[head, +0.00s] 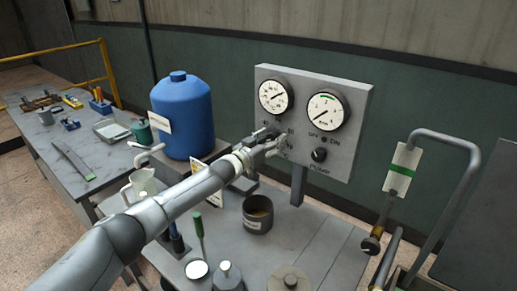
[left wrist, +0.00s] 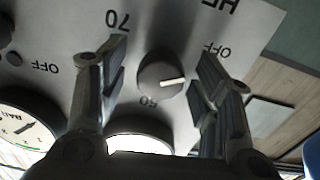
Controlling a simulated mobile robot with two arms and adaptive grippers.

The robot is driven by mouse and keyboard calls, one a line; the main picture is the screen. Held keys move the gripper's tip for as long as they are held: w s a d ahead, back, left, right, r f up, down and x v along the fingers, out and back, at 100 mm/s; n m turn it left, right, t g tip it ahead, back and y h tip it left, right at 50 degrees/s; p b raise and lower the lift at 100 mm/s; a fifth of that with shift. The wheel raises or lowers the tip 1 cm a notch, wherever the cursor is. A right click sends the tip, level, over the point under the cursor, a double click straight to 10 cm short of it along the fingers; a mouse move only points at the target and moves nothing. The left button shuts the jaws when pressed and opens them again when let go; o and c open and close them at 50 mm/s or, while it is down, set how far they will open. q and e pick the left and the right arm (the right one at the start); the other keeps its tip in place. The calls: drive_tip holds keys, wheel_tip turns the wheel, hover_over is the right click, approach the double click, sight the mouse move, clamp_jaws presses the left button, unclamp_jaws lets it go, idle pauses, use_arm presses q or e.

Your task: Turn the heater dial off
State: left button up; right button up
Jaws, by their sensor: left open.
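The heater dial (left wrist: 162,75) is a dark round knob on the grey panel (head: 348,92). In the left wrist view, its white pointer line points right, with an OFF mark up and to the right. The marks 60 and 70 are printed around it. My left gripper (left wrist: 160,80) is open, with one finger on each side of the dial; I cannot tell whether either touches it. In the head view my left gripper (head: 272,143) is at the panel's lower left and hides most of the dial. My right gripper is not in view.
Two white gauges (head: 273,95) (head: 325,111) sit above, and a black POWER knob (head: 318,155) is to the right. A blue tank (head: 184,115) stands left of the panel. A dark cup (head: 257,214) and several small items stand below the arm. A bent grey pipe (head: 447,141) rises at the right.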

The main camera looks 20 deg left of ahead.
use_arm(q)
drive_tip(key=v, duration=1.1)
drive_tip(key=shift+s+a, duration=0.2)
drive_tip(key=shift+s, duration=0.1)
